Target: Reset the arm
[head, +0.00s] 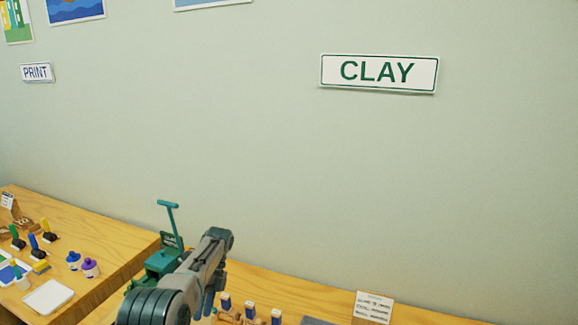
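My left arm comes in at the bottom, left of centre, with a dark ringed joint and a grey link rising to a dark elbow. Below that elbow my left gripper (208,300) hangs down, partly hidden behind the link. Its fingertips are small and do not show clearly, so I cannot tell whether it is open or holds anything. It is over or in front of the table with the clay things. My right arm and gripper are not in view.
A green press-like device (163,262) with a T-handle stands behind my arm. Small blue-and-white items (250,311) and a written card (373,307) stand to the right. The left table (110,248) holds print tools and a white tray (48,297). A CLAY sign (379,73) hangs on the wall.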

